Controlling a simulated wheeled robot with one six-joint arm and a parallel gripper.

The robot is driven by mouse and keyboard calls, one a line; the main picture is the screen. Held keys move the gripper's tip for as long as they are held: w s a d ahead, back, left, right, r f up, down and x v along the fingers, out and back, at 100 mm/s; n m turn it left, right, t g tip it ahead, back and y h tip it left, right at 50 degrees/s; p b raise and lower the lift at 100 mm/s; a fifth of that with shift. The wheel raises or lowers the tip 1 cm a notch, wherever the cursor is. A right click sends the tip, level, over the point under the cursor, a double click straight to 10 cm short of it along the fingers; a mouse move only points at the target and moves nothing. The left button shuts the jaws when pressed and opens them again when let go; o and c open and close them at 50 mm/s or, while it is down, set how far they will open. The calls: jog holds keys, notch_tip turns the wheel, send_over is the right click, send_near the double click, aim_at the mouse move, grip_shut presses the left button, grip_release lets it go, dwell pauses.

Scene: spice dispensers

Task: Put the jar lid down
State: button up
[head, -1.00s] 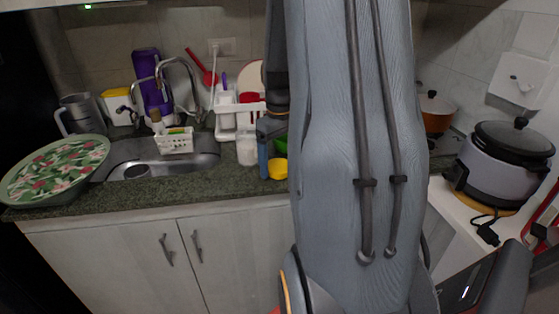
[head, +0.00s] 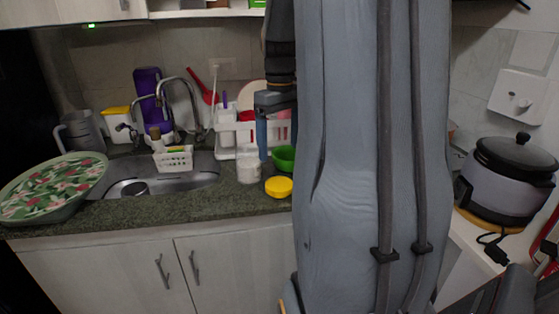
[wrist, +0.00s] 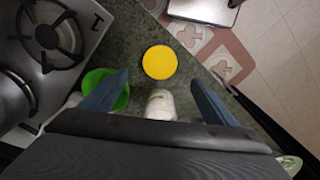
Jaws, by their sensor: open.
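The yellow jar lid (head: 278,187) lies flat on the green stone counter, near its front edge. It also shows as a full disc in the wrist view (wrist: 159,62). My gripper (wrist: 158,78) is open and empty, its two blue fingers spread wide, and the lid is below and apart from them. In the head view a blue finger shows above the counter behind the lid, and my arm hides part of the gripper. A pale jar (head: 248,166) stands left of the lid; in the wrist view it shows between the fingers (wrist: 160,104).
A green bowl (head: 284,158) sits just behind the lid. A white dish rack (head: 226,138) stands behind the jar. The sink (head: 190,174) is to the left, and a dark-lidded cooker (head: 506,180) to the right. In the wrist view a stove (wrist: 52,40) is at the left.

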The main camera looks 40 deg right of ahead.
jog(key=s+a+f, duration=0.3)
jog(key=a+f, duration=0.1)
jog(key=a, duration=0.5)
jog(key=s+a+f, duration=0.3)
jog(key=a+f, duration=0.2)
jog(key=a, duration=0.4)
jog(key=s+a+f, duration=0.3)
jog(key=a+f, duration=0.1)
jog(key=a, duration=0.5)
jog(key=shift+a+f+t, duration=0.3)
jog(key=shift+a+f, duration=0.05)
jog(key=shift+f, duration=0.05)
